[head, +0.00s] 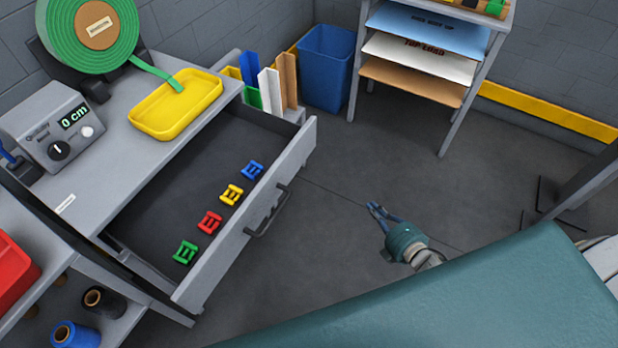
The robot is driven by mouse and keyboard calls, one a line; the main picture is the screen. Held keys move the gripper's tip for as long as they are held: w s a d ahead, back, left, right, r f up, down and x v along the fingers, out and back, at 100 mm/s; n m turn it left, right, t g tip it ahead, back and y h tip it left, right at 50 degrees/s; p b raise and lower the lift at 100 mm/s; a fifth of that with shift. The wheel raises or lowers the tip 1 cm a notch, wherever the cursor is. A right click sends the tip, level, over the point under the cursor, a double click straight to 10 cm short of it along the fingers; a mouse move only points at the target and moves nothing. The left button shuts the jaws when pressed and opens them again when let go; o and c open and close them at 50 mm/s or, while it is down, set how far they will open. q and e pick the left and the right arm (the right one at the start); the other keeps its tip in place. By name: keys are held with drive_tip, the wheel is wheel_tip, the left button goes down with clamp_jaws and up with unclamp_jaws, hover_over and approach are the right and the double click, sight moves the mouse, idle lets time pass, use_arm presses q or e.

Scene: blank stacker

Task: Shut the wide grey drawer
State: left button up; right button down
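The wide grey drawer (247,217) is pulled far out from under the grey workbench top (100,156). Its dark inside shows, with green, red, yellow and blue clips (209,222) lying in a row near the front panel. A dark bar handle (268,212) is on the outer face of the front. My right gripper (377,210) is to the right of the drawer front, apart from the handle, with a clear gap over the floor. Its dark fingers look slightly parted, with nothing seen between them. My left gripper is not in view.
On the bench are a yellow tray (160,122), a green tape reel (75,42) and a grey device (55,128) with a display. Behind the drawer stand a bin of coloured boards (268,92) and a blue bin (326,70). A shelf rack (446,148) stands beyond. Floor right of the drawer is clear.

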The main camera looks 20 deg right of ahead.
drive_tip(key=w+a+r+n+t+y+b, duration=0.1)
drive_tip(key=w+r+n+y+b, duration=0.15)
drive_tip(key=r+n, duration=0.2)
drive_tip(key=w+r+n+t+y+b, duration=0.1)
drive_tip(key=w+r+n+y+b, duration=0.1)
drive_tip(key=r+n+b, duration=0.3)
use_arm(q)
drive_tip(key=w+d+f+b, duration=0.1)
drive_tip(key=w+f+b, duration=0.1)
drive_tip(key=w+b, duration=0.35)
use_arm(e)
drive_tip(key=n+g+y+p, duration=0.25)
drive_tip(key=n+y, duration=0.35)
drive_tip(key=n, duration=1)
approach(300, 154)
drive_tip(key=x, duration=0.5)
drive_tip(key=shift+w+a, duration=0.1)
drive_tip(key=shift+w, duration=0.3)
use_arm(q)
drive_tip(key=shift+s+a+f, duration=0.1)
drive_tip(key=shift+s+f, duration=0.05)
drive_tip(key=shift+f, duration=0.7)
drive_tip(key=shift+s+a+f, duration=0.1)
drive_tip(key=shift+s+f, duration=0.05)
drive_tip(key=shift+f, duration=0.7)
use_arm(e)
drive_tip(key=shift+w+a+f, duration=0.15)
drive_tip(key=shift+w+a, duration=0.3)
drive_tip(key=shift+a, duration=0.05)
